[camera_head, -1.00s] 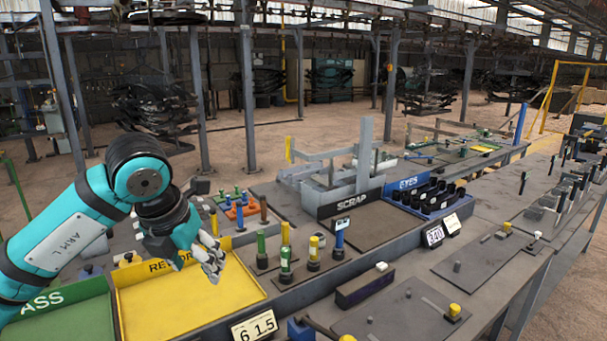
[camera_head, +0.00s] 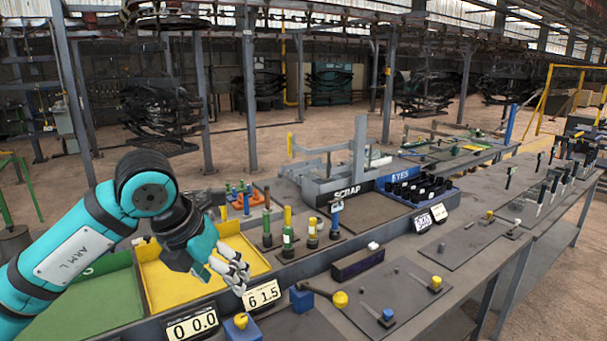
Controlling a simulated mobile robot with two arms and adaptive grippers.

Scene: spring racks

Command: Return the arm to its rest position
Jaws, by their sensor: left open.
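My left arm, marked ARM L, comes in from the left. Its left gripper (camera_head: 232,275) is open and empty, with its fingers pointing down and right above the front right part of the yellow tray (camera_head: 158,292). The fingers appear close to the number display reading 6 1.5 (camera_head: 262,297). My right arm and gripper do not show.
A green tray (camera_head: 90,310) lies left of the yellow one. Several upright gauges (camera_head: 288,240) stand right of the gripper. A SCRAP bin (camera_head: 340,192) and a blue EYES tray (camera_head: 444,198) stand behind. A dark block (camera_head: 358,264) lies on the bench.

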